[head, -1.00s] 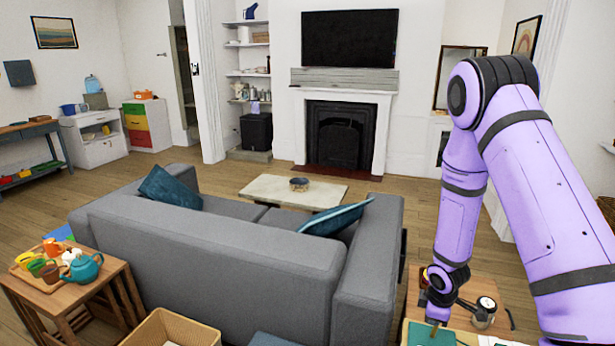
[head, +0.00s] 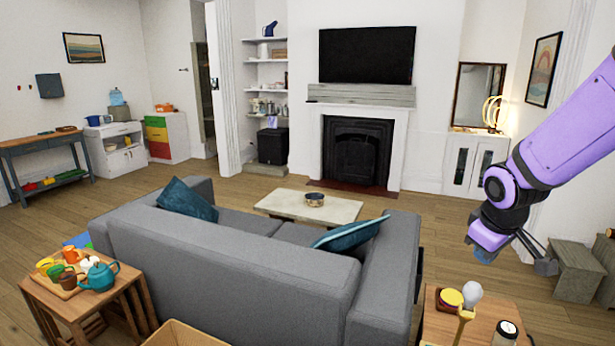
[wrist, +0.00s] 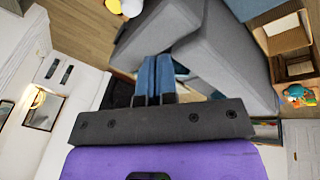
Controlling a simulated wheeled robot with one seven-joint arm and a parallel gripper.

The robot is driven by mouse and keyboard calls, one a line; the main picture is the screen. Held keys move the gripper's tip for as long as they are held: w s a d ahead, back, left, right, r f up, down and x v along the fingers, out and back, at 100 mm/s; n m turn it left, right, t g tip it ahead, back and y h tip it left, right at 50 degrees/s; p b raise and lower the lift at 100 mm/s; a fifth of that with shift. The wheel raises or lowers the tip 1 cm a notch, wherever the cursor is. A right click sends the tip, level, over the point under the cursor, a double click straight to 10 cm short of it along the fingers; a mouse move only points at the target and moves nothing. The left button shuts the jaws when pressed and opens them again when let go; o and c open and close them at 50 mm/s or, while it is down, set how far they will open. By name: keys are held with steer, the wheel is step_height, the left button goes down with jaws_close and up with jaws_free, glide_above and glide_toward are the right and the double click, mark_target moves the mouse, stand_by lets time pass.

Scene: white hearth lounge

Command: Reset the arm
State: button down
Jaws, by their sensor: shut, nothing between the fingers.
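My arm reaches in from the right edge of the head view. My gripper (head: 546,264) hangs in the air at the right, above and beyond the small side table (head: 437,322), clear of everything on it. In the wrist view my gripper (wrist: 154,62) shows two blue-grey fingers side by side, shut with nothing between them. Part of the gripper is hidden behind the purple wrist in the head view.
The side table holds a yellow-topped jar (head: 450,299), a pale bulb-shaped thing (head: 472,294) and a dark-lidded jar (head: 507,331). A grey sofa (head: 230,273) fills the middle. A wooden table (head: 80,308) with a teapot (head: 99,276) stands left. Grey steps (head: 577,272) stand right.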

steer(key=s+a+r+m+t, duration=0.1)
steer(key=s+a+r+m, duration=0.1)
steer(key=s+r, duration=0.5)
steer(key=s+a+r+m+y, duration=0.1)
steer(key=s+a+r+m, duration=0.1)
steer(key=s+r, duration=0.6)
steer(key=s+m, duration=0.1)
steer(key=s, duration=0.4)
steer(key=shift+s+a+t, duration=0.25)
steer(key=shift+a+t, duration=0.05)
steer(key=shift+t, duration=0.1)
